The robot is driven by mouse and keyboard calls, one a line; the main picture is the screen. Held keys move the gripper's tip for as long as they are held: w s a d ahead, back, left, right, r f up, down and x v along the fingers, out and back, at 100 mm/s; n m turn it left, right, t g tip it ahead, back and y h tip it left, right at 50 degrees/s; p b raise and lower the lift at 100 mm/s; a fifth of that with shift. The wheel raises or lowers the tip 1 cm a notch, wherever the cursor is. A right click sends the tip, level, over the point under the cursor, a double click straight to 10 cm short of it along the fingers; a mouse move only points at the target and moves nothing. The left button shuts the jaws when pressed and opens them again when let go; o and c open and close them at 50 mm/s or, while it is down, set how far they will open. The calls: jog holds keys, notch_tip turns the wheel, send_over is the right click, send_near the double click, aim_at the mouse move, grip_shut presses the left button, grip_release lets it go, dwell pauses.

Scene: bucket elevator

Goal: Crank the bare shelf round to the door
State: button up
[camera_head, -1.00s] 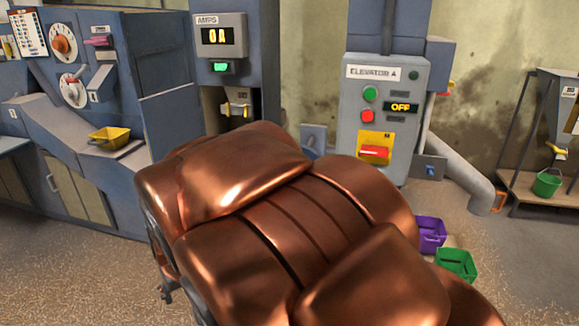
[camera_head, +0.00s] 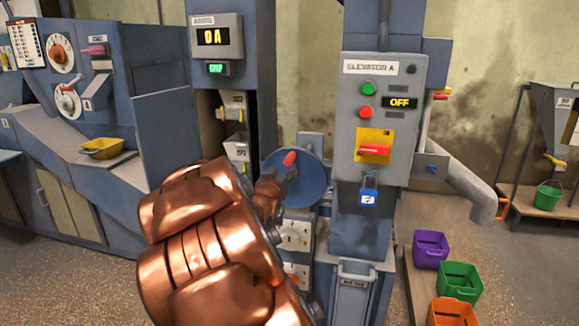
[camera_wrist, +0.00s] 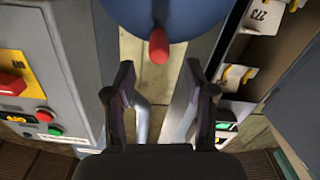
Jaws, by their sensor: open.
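The crank is a blue disc (camera_head: 305,180) with a red knob (camera_head: 290,158), on the elevator's front. In the wrist view the disc (camera_wrist: 185,18) is at the top and the red knob (camera_wrist: 158,46) hangs below its edge. My gripper (camera_wrist: 160,82) is open and empty, its fingers on either side of the knob's line but short of it. In the head view my gripper (camera_head: 275,185) is beside the disc, partly hidden by my arm. I cannot make out a bare shelf.
The AMPS display (camera_head: 213,38) reads 0A. Purple (camera_head: 430,250), green (camera_head: 459,282) and orange (camera_head: 453,312) bins stand at the right.

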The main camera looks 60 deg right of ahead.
aim_at(287, 164)
jog(key=shift+d, duration=0.3)
jog(key=shift+p+x, duration=0.5)
jog(key=shift+x, duration=3.15)
jog(key=shift+c, duration=0.2)
grip_shut()
